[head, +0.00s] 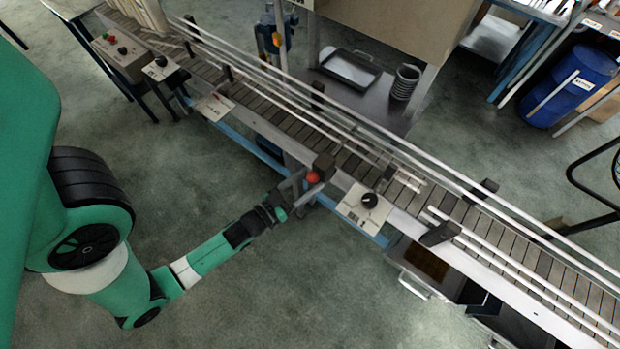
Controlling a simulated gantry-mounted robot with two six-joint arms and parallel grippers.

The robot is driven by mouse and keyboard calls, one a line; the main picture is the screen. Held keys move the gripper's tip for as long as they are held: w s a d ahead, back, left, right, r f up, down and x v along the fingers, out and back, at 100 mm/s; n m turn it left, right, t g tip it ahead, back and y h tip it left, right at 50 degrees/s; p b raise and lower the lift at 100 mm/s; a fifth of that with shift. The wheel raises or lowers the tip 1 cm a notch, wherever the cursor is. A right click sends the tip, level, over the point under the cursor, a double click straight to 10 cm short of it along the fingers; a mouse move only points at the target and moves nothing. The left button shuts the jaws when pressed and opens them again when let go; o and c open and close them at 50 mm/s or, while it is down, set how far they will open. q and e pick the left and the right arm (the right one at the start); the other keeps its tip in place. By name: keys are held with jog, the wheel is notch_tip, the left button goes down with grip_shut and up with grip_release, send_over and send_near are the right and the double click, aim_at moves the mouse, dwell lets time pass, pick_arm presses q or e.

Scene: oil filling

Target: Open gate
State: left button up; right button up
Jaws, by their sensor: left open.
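A red round knob (313,178) sits at the near edge of the conveyor (350,165), beside a dark block (323,162). It looks like the handle of the gate, though the gate itself is hard to make out. My left gripper (303,189) is open at the conveyor's near side, with its fingers close around or beside the knob. I cannot tell whether they touch it. My right gripper is out of view.
A panel with a black dial (369,200) is right of the knob. Guide rails (390,142) run along the belt. A control box with buttons (122,55) stands upper left. A metal box (425,270) hangs below the conveyor.

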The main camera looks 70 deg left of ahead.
pick_arm(q)
grip_shut()
dwell(1.3)
